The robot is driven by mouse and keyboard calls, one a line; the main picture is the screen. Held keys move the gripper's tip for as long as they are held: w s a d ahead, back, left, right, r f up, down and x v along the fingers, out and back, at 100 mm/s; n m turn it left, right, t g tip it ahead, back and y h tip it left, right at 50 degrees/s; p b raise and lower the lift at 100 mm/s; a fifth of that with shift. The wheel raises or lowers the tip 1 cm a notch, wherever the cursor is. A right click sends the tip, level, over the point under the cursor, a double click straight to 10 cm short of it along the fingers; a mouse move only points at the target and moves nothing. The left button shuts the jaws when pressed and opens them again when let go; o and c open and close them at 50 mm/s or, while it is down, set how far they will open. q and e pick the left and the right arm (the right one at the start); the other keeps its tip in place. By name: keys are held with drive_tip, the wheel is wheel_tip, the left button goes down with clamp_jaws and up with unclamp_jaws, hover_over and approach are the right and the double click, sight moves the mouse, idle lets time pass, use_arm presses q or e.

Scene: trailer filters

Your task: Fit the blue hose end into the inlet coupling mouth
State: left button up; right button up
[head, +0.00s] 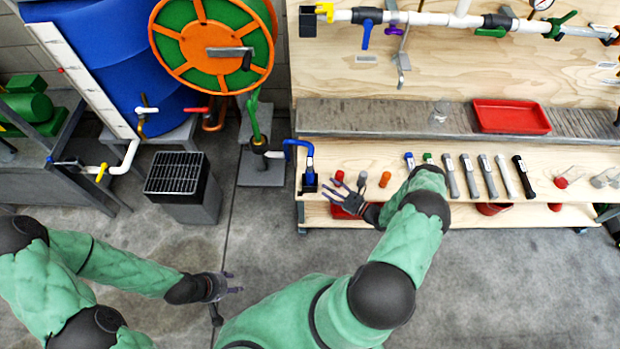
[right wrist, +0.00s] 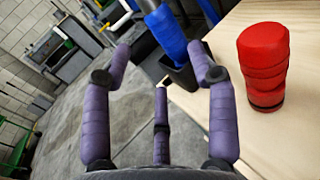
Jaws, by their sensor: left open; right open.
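The blue hose end (head: 309,163) points down into a black holder (head: 309,183) at the bench's left corner. In the right wrist view the blue hose end (right wrist: 166,32) is just beyond my fingers, above the black holder (right wrist: 186,72). My right gripper (head: 340,194) is open and empty, just right of the holder; its spread purple fingers also show in the right wrist view (right wrist: 163,75). My left gripper (head: 228,284) is open and empty over the floor. The white pipe's left end, with a yellow fitting (head: 324,10), is at the top; I cannot make out the inlet coupling mouth there.
A red capped piece (right wrist: 264,65) stands on the bench close right of my right fingers. Several tools lie along the bench (head: 480,148). A red tray (head: 511,116) sits on the shelf. A grated grey bin (head: 189,205) stands left; floor between is free.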

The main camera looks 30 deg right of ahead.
sight(312, 178)
drive_tip(key=x, duration=0.5)
drive_tip(key=shift+b, duration=0.4)
drive_tip(key=b+x, duration=0.1)
drive_tip(key=x, duration=0.3)
drive_tip(key=shift+f, duration=0.15)
drive_tip(key=shift+w+a+b, duration=0.25)
drive_tip(key=shift+w+b, duration=0.05)
drive_tip(key=shift+w, duration=0.25)
drive_tip(key=c, duration=0.9)
